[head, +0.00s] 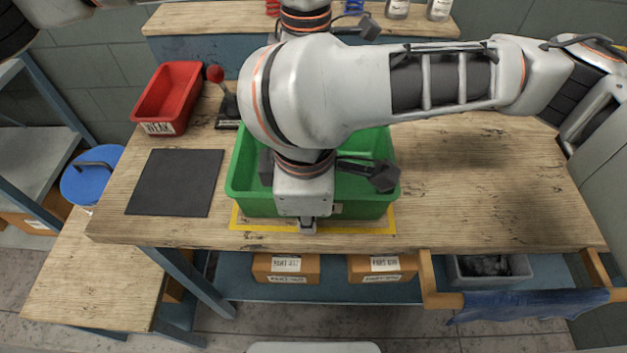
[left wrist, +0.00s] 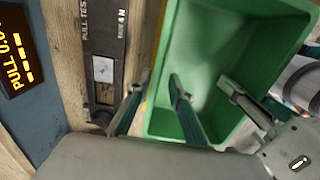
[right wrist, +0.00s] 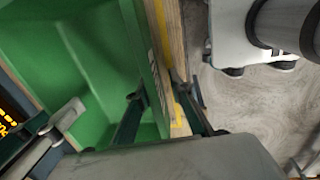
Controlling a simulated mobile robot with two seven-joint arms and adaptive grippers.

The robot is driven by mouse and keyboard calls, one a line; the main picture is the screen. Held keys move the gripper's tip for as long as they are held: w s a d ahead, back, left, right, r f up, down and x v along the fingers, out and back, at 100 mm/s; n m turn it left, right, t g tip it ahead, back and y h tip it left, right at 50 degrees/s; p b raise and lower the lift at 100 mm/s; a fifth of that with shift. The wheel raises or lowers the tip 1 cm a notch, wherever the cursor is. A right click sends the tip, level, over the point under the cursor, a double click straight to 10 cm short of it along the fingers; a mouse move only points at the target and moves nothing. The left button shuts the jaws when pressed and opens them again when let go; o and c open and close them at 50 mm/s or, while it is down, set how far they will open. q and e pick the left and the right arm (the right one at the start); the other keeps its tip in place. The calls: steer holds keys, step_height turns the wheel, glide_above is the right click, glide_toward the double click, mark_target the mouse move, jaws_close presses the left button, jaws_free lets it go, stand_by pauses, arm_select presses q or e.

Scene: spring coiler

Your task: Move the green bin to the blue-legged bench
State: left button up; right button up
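The green bin (head: 245,170) stands on the wooden worktop inside a yellow outline; my right arm covers much of it. It appears empty where its inside shows. My right gripper (head: 308,222) points down at the bin's front wall. In the right wrist view its open fingers stand on either side of that wall, with a visible gap. My left gripper (left wrist: 158,80) is at the far wall, its fingers open astride it; its tips are hidden in the head view. A lower wooden bench (head: 90,275) with blue legs stands at the left.
A red bin (head: 168,98), a black mat (head: 176,182) and a red-knobbed lever (head: 222,92) are left of the green bin. A pull tester (left wrist: 103,60) lies beyond it. A blue lidded container (head: 90,178) stands left. The worktop's right side is clear. Boxes (head: 286,266) sit below.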

arm_select(q)
steer(key=shift+r, duration=0.3)
arm_select(e)
steer(key=shift+w, duration=0.1)
arm_select(q)
step_height(320, 180, up, 12)
steer(key=shift+s+f, duration=0.15)
steer(key=shift+f, duration=0.1)
arm_select(e)
step_height(320, 180, up, 12)
steer(key=s, duration=0.2)
stand_by(0.3)
steer(key=shift+w, duration=0.1)
stand_by(0.4)
